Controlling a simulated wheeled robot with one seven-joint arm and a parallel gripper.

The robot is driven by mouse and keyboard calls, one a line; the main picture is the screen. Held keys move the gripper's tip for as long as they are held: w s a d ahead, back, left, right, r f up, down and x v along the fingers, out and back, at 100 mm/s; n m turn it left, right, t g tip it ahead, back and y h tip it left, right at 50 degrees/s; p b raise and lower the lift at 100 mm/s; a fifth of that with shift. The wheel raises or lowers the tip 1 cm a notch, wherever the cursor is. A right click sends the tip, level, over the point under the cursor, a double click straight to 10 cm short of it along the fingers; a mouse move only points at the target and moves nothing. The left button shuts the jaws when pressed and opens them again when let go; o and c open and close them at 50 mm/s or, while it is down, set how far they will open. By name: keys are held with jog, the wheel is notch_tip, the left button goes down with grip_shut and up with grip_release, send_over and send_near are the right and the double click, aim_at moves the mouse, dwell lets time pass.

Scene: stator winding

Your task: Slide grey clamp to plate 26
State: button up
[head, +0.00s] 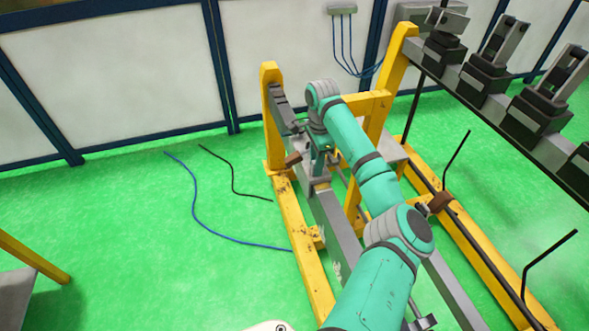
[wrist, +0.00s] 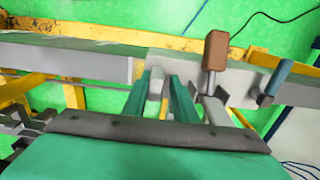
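My gripper (wrist: 162,73) is over the grey rail in the wrist view, its two teal fingers apart, one on each side of a light grey upright piece (wrist: 155,84). This piece looks like the handle of the grey clamp; I cannot tell whether both fingers press on it. In the head view my gripper (head: 320,160) is low at the far part of the rail, and the arm hides most of the clamp. The rail (head: 335,228) runs between yellow supports. No plate number is readable, so I cannot tell which plate is 26.
A clamp with a brown handle (wrist: 215,52) stands just right of the fingers in the wrist view. A blue-grey handle (wrist: 279,77) is further right. A second rail with dark fixtures (head: 486,78) is at the right. Blue cable (head: 197,215) lies on the open green floor.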

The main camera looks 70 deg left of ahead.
aim_at(307, 155)
jog(key=shift+w+a, duration=0.2)
jog(key=shift+a, duration=1.95)
jog(key=shift+w+a, duration=0.15)
jog(key=shift+a, duration=2.45)
jog(key=shift+d, duration=0.25)
jog(key=shift+o, duration=1.4)
notch_tip(307, 155, up, 10)
